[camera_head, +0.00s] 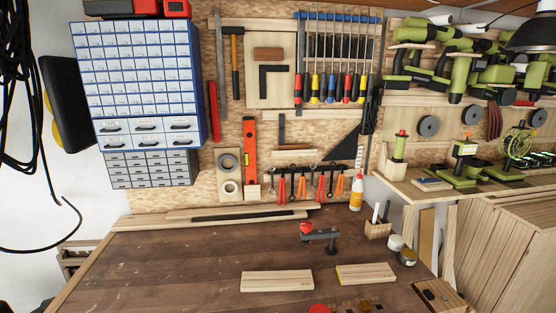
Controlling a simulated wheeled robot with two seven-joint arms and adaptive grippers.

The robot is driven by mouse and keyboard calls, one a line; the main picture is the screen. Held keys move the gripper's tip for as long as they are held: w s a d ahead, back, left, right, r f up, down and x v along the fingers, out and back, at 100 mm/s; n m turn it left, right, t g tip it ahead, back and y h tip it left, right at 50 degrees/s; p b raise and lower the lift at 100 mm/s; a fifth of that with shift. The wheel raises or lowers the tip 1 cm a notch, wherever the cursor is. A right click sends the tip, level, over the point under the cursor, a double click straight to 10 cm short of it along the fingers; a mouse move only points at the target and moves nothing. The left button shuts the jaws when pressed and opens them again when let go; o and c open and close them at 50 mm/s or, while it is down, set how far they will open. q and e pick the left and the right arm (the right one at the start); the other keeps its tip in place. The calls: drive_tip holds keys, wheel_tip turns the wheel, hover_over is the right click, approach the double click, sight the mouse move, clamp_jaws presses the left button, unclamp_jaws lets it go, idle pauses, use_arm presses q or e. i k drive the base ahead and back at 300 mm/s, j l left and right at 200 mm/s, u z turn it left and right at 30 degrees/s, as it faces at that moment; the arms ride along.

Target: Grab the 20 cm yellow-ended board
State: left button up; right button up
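Two short pale wooden boards lie flat on the brown workbench (180,262) near its front. The right board (368,273) shows a thin yellow strip at its left end, so it looks like the yellow-ended one. The left board (277,281) is a little longer, and I see no yellow on it. The boards lie apart with a gap of bare bench between them. Neither of my grippers is in view.
A dark clamp-like tool with a red knob (318,235) stands behind the boards. A round red object (319,309) is cut off at the bottom edge. Small jars (406,257) and a glue bottle (356,190) stand at the right. The bench's left side is clear.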

sight(374, 272)
drive_tip(key=l+u, duration=0.25)
drive_tip(key=l, duration=2)
